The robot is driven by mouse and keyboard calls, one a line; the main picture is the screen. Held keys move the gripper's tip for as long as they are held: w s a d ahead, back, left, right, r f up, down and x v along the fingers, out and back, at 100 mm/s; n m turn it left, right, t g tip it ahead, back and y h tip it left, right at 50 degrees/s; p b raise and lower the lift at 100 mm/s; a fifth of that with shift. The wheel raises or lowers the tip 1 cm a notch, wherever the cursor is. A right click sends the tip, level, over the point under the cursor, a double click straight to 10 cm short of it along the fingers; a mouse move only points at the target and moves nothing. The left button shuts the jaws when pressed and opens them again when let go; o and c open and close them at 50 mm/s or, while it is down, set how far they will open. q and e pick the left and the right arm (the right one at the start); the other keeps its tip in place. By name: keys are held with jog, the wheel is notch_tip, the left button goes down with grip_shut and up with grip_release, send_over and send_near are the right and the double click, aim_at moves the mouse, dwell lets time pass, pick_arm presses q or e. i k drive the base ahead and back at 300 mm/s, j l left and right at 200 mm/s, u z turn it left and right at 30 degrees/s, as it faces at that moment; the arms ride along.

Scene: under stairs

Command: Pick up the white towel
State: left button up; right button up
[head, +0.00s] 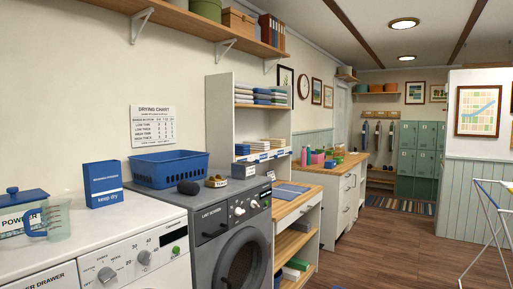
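I cannot single out one white towel. Folded cloths in white and blue (264,97) are stacked in the upper part of a white shelf unit (220,112), left of the middle of the head view. Flat white or pale pieces (249,146) lie on a lower shelf of the same unit; they are too small to tell if they are towels. Neither of my grippers shows in the head view.
A white machine (150,258) and a grey front-loader (222,228) line the left wall. A blue basket (168,168), blue box (103,184) and jug (50,220) stand on top. A drying rack (490,225) stands right.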

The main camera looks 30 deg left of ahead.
aim_at(258, 145)
jog(key=i+j+u, duration=0.2)
jog(key=i, duration=0.65)
jog(key=i+l+u, duration=0.15)
jog(key=i, duration=0.65)
jog(key=i+l+u, duration=0.2)
jog(key=i, duration=0.65)
jog(key=i+u, duration=0.2)
jog(key=i, duration=0.2)
jog(key=i+u, duration=0.25)
jog(key=i, duration=0.2)
jog(key=i+l+u, duration=0.2)
jog(key=i, duration=0.2)
jog(key=i+l+u, duration=0.25)
jog(key=i, duration=0.15)
jog(key=i+l+u, duration=0.1)
jog(key=l, duration=0.75)
jog(key=i+l+u, duration=0.1)
jog(key=l, duration=0.75)
jog(key=i+l+u, duration=0.1)
jog(key=l, duration=0.75)
